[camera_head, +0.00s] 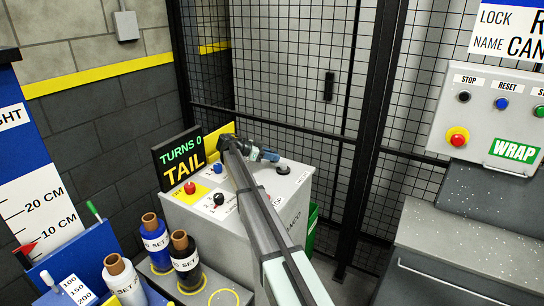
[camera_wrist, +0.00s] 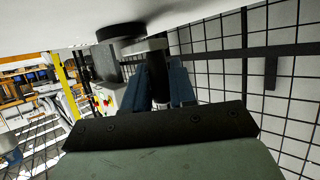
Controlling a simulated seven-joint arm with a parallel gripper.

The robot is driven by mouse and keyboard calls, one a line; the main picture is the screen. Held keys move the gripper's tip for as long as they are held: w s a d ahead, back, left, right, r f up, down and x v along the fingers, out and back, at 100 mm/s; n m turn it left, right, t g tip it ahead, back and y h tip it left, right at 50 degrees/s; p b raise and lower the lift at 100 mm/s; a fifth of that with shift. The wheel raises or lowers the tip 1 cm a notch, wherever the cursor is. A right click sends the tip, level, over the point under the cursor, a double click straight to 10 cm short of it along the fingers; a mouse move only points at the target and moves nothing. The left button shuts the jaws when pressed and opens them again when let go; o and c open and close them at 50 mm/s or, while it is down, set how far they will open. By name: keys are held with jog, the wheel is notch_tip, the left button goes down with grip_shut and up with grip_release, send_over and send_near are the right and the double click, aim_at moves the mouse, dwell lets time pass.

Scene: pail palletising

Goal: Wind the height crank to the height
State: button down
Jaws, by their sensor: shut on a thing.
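My gripper (camera_head: 264,155) reaches over the grey control cabinet (camera_head: 292,184) in the head view. In the wrist view its blue fingers (camera_wrist: 168,82) are shut on the black crank handle (camera_wrist: 158,78). A grey crank arm (camera_wrist: 145,47) joins the handle to a round black hub (camera_wrist: 120,31). A black hub (camera_head: 283,169) also shows on the cabinet top, just right of my gripper; the handle is hard to make out there. A display (camera_head: 182,159) reads TURNS 0 and TAIL. A red pointer (camera_head: 25,248) stands low on the height scale (camera_head: 40,207), near the 10 CM mark.
A red button (camera_head: 190,188), a blue button (camera_head: 218,169) and a black knob (camera_head: 219,199) sit on the cabinet. Wrapped rolls (camera_head: 154,238) stand in front at left. Mesh fence (camera_head: 290,80) rises behind. A WRAP panel (camera_head: 497,115) is at right.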

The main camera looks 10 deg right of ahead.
jog(key=shift+s+a+n+t, duration=0.2)
jog(key=shift+s+n+t, duration=0.35)
jog(key=shift+n+t, duration=0.3)
jog(key=shift+s+a+n+t, duration=0.1)
jog(key=shift+a+n+t, duration=0.1)
jog(key=shift+n+t, duration=0.6)
jog(key=c, duration=1)
grip_release()
jog(key=shift+a, duration=0.1)
jog(key=v, duration=1.3)
jog(key=shift+s+a+r, duration=0.15)
jog(key=shift+a+r, duration=0.05)
jog(key=shift+r, duration=0.1)
jog(key=shift+c, duration=0.2)
